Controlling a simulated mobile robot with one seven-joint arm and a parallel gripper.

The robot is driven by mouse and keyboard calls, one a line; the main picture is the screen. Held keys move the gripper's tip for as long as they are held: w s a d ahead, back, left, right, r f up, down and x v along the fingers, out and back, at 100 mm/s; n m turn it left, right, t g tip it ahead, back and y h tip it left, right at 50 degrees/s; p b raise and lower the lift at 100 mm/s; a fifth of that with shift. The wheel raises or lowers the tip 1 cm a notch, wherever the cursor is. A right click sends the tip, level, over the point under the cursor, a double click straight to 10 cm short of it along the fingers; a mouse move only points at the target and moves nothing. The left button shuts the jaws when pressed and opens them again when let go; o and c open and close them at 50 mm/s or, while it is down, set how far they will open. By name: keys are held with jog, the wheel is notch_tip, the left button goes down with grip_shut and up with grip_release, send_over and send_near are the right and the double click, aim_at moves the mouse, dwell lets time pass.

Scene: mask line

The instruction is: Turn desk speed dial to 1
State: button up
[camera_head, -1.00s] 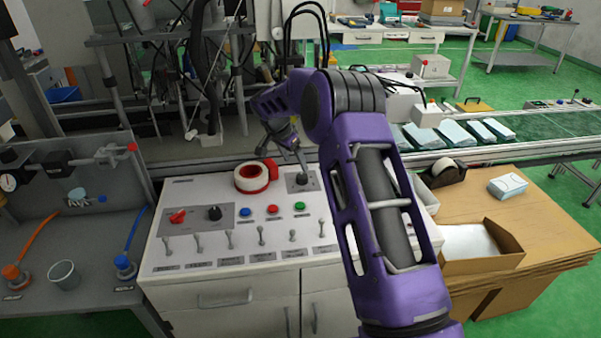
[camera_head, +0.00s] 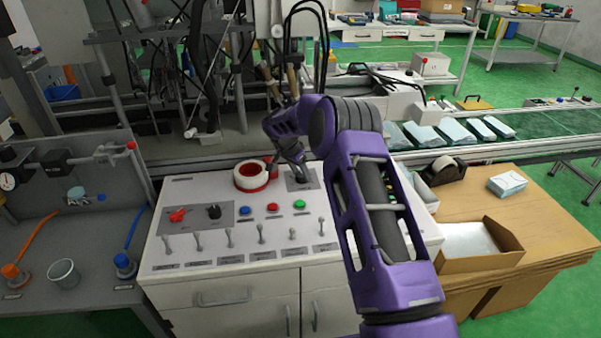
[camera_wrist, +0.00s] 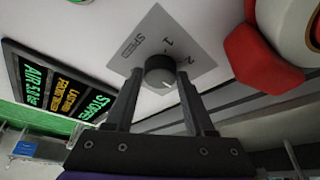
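The speed dial (camera_wrist: 160,72) is a dark round knob on a grey plate (camera_wrist: 160,42) marked SPEED, with the numbers 1 and 2 beside it. My gripper (camera_wrist: 160,78) is at the dial, one finger on each side of it. The fingers look open, with narrow gaps to the knob; contact is hard to judge. A pale mark shows on the knob, but its exact setting is unclear.
The desk also has a red switch (camera_head: 177,215), a black knob (camera_head: 214,212), coloured buttons and several levers. A lit display board (camera_wrist: 58,88) shows in the wrist view.

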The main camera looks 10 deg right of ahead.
grip_shut()
